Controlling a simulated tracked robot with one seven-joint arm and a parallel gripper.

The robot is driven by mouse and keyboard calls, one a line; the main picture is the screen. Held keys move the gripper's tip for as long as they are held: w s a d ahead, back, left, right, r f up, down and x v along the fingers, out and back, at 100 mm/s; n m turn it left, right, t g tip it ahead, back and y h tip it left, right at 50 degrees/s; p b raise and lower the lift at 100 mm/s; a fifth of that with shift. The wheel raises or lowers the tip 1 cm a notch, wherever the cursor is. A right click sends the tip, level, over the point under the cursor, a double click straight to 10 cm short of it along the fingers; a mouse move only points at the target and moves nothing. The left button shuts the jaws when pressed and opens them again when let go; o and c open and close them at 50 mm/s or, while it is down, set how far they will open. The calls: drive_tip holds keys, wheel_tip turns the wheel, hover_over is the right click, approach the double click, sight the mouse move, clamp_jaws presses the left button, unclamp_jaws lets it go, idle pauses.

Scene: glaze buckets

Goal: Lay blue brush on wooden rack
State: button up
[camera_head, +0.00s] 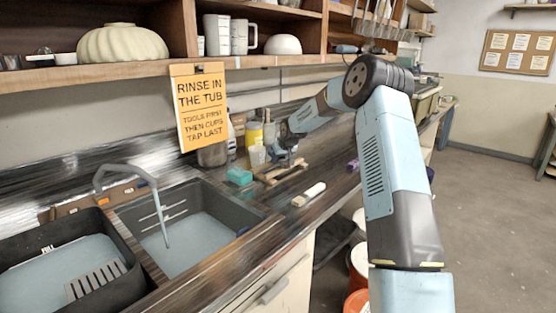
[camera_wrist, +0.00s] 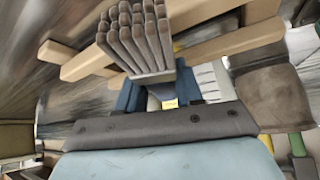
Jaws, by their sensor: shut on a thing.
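The wooden rack (camera_head: 268,179) stands on the counter to the right of the sink. Its pale bars (camera_wrist: 75,66) cross behind the bristles in the wrist view. My gripper (camera_head: 284,158) is low, at or just above the rack. In the wrist view my gripper (camera_wrist: 158,93) is shut on the blue brush, whose dense grey-brown bristles (camera_wrist: 138,38) stick out past the jaws over the bars. Its handle is mostly hidden by the jaws and wrist. I cannot tell whether the brush touches the bars.
A teal sponge (camera_head: 240,176) lies left of the rack, and a pale-handled brush (camera_head: 309,194) lies in front of it. A yellow bottle (camera_head: 254,136) and other containers stand behind. A purple block (camera_head: 353,165) is to the right. The water-filled sink (camera_head: 250,213) is at left.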

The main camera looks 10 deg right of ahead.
drive_tip(key=shift+f, duration=0.5)
idle(0.3)
drive_tip(key=o, duration=1.2)
drive_tip(key=shift+s, duration=0.1)
drive_tip(key=v, duration=1.3)
drive_tip(key=shift+s+r, duration=0.1)
drive_tip(key=shift+r, duration=0.2)
